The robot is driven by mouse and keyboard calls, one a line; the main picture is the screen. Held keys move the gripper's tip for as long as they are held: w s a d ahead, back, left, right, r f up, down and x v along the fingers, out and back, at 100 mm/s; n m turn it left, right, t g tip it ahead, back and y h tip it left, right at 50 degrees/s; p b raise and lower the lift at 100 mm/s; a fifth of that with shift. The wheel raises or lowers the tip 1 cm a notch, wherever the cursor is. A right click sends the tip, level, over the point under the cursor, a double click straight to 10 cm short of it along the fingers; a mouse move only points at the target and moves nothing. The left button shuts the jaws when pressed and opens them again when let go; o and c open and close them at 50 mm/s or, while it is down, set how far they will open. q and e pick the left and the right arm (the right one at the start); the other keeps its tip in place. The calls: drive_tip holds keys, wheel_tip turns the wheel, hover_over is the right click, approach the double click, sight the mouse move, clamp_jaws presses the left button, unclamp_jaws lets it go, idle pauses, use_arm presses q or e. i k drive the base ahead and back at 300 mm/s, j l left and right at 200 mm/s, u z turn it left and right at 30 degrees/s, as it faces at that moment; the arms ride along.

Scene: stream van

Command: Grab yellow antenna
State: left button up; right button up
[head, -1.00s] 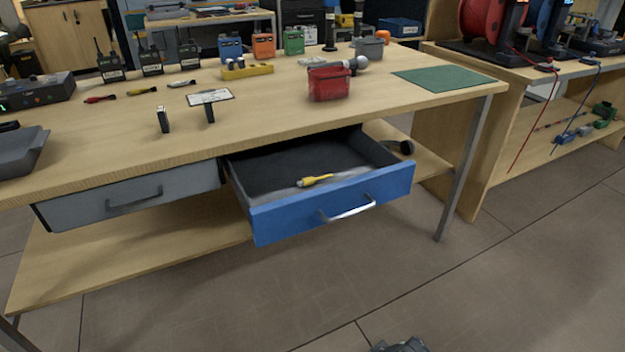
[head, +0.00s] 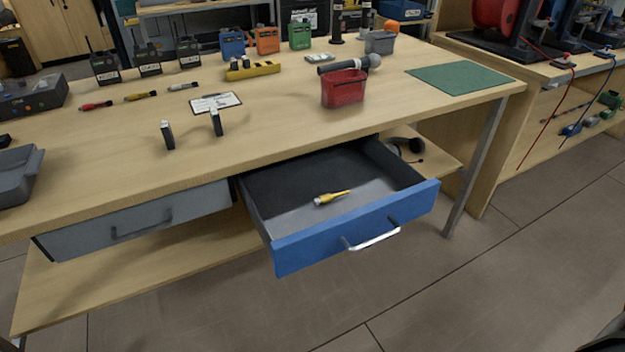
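A short yellow antenna-like piece (head: 140,96) lies on the workbench top at the left, between a similar red piece (head: 96,105) and a white one (head: 182,86). Another yellow piece (head: 332,197) with a pale end lies in the open blue-fronted drawer; I cannot tell for sure whether it is an antenna or a tool. My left gripper is not in view. A dark shape cut off at the bottom right corner may be part of my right arm; no fingers can be made out.
The drawer (head: 355,229) sticks out from the workbench (head: 270,130); a grey drawer (head: 140,218) beside it is shut. Radios (head: 150,60), a red bin (head: 344,89), a microphone (head: 350,64) and a green mat (head: 459,78) are on top. The floor in front is clear.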

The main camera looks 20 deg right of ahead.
sight(327, 197)
drive_tip(key=i+z, duration=0.25)
drive_tip(key=z, duration=0.2)
drive_tip(key=i+j+z, duration=0.2)
drive_tip(key=z, duration=0.2)
